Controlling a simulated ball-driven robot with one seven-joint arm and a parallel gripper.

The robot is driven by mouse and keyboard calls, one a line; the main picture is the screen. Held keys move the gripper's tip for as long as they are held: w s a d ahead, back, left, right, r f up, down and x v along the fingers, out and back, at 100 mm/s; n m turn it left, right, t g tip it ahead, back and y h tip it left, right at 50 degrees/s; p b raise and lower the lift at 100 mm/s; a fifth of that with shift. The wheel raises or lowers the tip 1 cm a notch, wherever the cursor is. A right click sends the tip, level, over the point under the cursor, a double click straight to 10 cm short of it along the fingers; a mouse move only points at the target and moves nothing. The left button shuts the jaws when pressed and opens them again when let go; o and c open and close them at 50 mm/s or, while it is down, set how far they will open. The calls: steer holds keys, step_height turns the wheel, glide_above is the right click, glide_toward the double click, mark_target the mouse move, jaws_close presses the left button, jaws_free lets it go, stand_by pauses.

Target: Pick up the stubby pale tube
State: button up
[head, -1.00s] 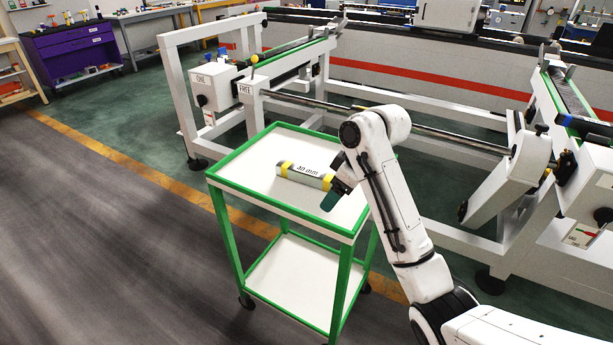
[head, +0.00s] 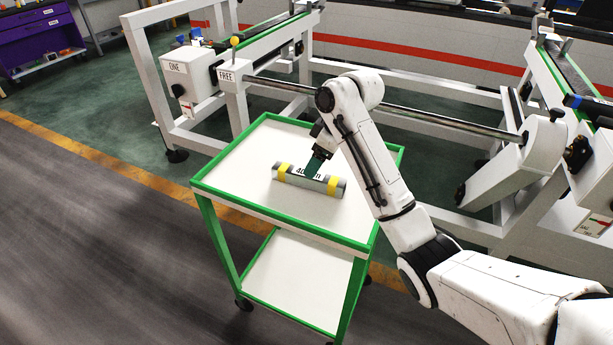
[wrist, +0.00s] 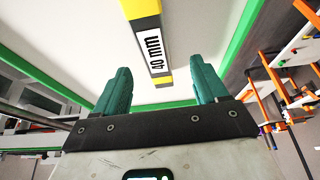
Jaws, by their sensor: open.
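The stubby pale tube (head: 310,182) lies on the top shelf of the green-edged cart (head: 245,164). It is pale grey with yellow bands near its ends and a white label; the wrist view reads "40 mm" on the tube (wrist: 151,45). My gripper (head: 314,172) hangs over the tube's middle and hides part of its label. In the wrist view, its two green fingers (wrist: 160,88) are wide apart, with the tube's banded length beyond and between them. Nothing is held. Whether the fingers touch the tube cannot be told.
A white frame with a box labelled ONE (head: 188,78) and a post labelled FREE (head: 232,92) stands behind the cart. A long metal bar (head: 430,120) runs across behind my arm. The cart's lower shelf (head: 300,280) is empty. Open floor lies left.

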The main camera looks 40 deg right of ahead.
mark_target(308, 179)
steer(key=shift+d+x, duration=0.2)
steer(key=shift+x, duration=1.7)
steer(key=shift+d+x, duration=0.2)
steer(key=shift+x, duration=1.7)
steer(key=shift+w, duration=0.15)
steer(key=c, duration=1.1)
